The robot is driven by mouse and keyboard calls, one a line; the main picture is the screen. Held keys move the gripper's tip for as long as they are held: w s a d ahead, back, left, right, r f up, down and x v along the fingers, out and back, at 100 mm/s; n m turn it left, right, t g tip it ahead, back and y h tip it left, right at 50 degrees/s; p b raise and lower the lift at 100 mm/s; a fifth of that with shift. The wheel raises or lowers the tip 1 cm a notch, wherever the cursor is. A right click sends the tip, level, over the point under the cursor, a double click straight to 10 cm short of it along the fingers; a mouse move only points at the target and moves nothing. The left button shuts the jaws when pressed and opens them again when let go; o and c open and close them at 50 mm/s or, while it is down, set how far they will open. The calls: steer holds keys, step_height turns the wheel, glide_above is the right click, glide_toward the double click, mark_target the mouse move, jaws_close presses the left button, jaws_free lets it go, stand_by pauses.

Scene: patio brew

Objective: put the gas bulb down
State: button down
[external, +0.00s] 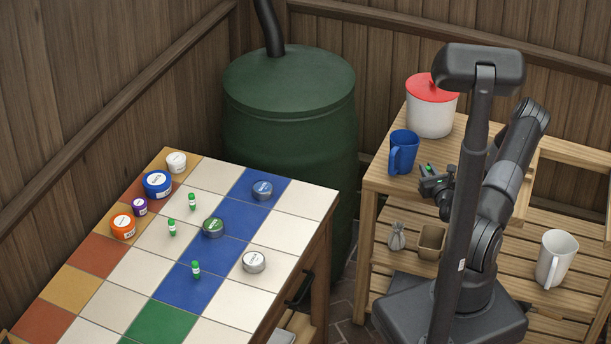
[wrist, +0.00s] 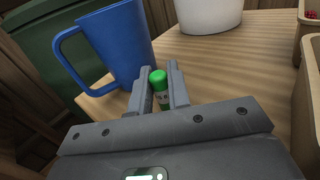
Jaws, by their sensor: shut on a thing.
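The gas bulb (wrist: 161,90) is small, with a green cap and a pale and dark body. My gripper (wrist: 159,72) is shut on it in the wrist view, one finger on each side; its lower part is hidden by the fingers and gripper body. In the external view my gripper (external: 429,174) is at the wooden shelf's top, right of the blue mug (external: 403,150). I cannot tell whether the bulb touches the wood. Several similar things stand elsewhere: green-capped bulbs are on the tiled table, one of them near its middle (external: 172,228).
The blue mug also shows close left of my gripper in the wrist view (wrist: 118,45). A white tub with a red lid (external: 431,112) stands behind. Bare wood (wrist: 225,75) lies right of the fingers. Tins stand on the tiled table (external: 115,305). A green barrel (external: 290,120) stands between.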

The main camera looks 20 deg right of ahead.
steer(key=shift+f, duration=0.15)
steer(key=c, duration=1.4)
jaws_free()
steer(key=shift+o, duration=0.2)
